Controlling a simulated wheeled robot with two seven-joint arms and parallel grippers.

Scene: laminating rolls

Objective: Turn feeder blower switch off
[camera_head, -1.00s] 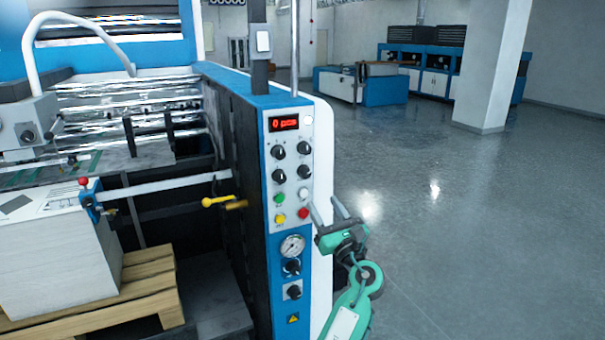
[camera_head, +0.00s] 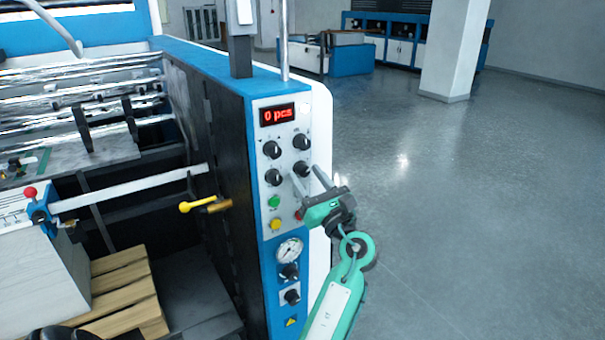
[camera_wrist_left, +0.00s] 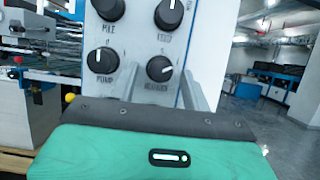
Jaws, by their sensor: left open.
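The control panel (camera_head: 259,232) has black knobs in two columns. The lower right knob (camera_head: 301,168) is the blower switch. In the left wrist view the blower switch (camera_wrist_left: 160,68) shows a white mark towards its right side, and its label below is blurred. My left gripper (camera_head: 307,176) is open and empty in front of the panel. Its fingertips are close to the blower switch, just below it in the head view. In the left wrist view the fingers (camera_wrist_left: 162,84) stand to either side, below the knob. Contact cannot be told.
The pump knob (camera_wrist_left: 103,60) is just left of the blower switch. Green (camera_head: 274,202) and yellow (camera_head: 275,224) buttons and a gauge (camera_head: 289,250) are lower on the panel. A yellow-handled lever (camera_head: 198,206) sticks out at left. The floor (camera_head: 450,230) at right is clear.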

